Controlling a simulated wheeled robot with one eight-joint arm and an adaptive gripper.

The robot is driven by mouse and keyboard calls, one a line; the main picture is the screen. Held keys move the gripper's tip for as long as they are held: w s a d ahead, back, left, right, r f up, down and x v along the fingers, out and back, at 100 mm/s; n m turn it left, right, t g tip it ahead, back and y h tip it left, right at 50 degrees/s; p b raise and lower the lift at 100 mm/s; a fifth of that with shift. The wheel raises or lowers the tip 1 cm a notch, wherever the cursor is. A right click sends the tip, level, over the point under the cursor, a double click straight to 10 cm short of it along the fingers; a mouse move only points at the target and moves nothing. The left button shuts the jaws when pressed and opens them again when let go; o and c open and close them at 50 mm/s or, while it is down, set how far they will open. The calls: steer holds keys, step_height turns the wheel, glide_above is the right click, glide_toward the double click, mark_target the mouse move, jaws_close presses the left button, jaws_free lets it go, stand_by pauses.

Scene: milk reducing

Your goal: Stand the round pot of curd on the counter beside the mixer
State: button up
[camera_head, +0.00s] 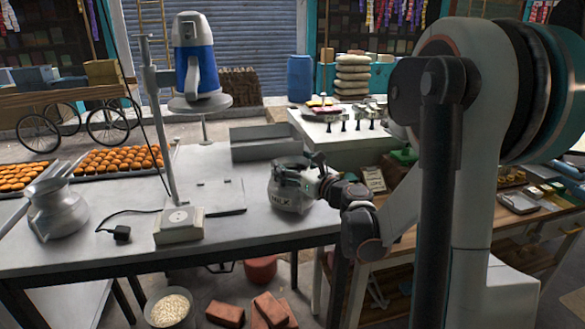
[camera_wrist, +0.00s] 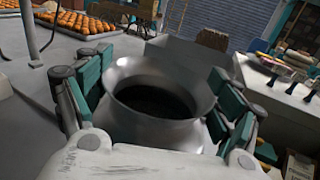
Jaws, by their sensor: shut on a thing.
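My gripper (camera_wrist: 160,102) is shut on a round grey metal pot (camera_wrist: 130,70), with green-padded fingers on both sides of it. The pot is upright, with a wide flared rim and a dark inside whose contents I cannot make out. In the head view this pot (camera_head: 288,198) bears lettering like "MILK" and is at the right end of the grey counter (camera_head: 110,258). I cannot tell whether its base touches the counter.
A second metal pot (camera_head: 57,210) stands at the counter's left. A white box (camera_head: 179,225) with a cable and an upright rod stand near the middle. Trays of orange sweets (camera_head: 118,160) lie behind left, and a grey open tray (camera_head: 262,142) behind right.

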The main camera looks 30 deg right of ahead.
steer(key=shift+r, duration=0.1)
steer(key=shift+f, duration=0.2)
steer(key=o, duration=2)
steer(key=shift+c, duration=0.2)
steer(key=shift+r, duration=0.2)
steer(key=s+d+p, duration=0.1)
steer(key=s, duration=1.1)
steer(key=shift+d+p, duration=0.15)
steer(key=shift+p, duration=0.15)
